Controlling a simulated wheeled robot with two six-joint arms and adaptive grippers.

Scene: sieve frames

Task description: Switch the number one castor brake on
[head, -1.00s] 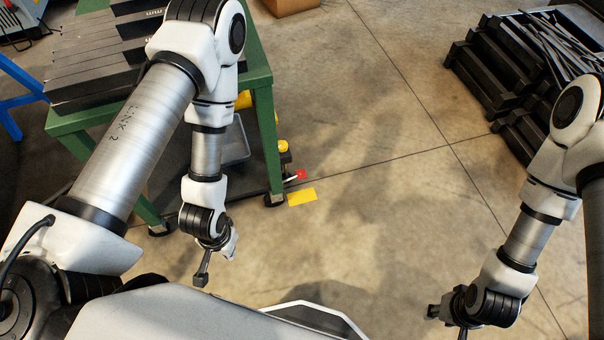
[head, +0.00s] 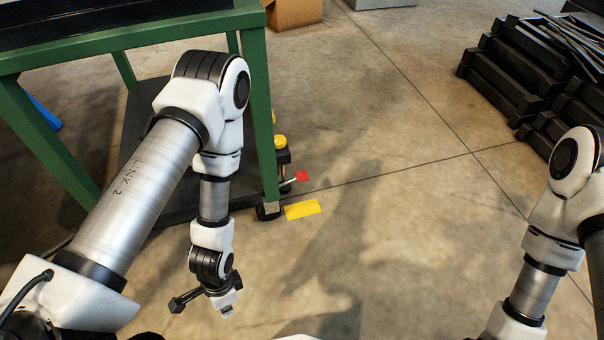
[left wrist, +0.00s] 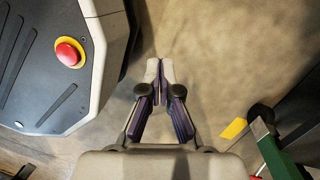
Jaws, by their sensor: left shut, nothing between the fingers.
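A castor brake lever with a red tip (head: 302,176) sticks out to the right at the foot of the green table's near right leg (head: 262,125). A black castor (head: 267,212) is under that leg. No number is readable on it. My left gripper (head: 227,312) hangs over bare floor, below and left of the lever, apart from it. In the left wrist view its fingers (left wrist: 160,72) are shut with nothing between them. A small red piece (left wrist: 260,169) shows at the lower right there, close to the green leg (left wrist: 270,145). My right gripper is out of view.
A yellow floor marking (head: 303,209) lies beside the castor, and a yellow-capped part (head: 280,142) stands above the lever. Stacked black beams (head: 525,75) are at the right, a cardboard box (head: 293,12) at the back. The floor between is clear.

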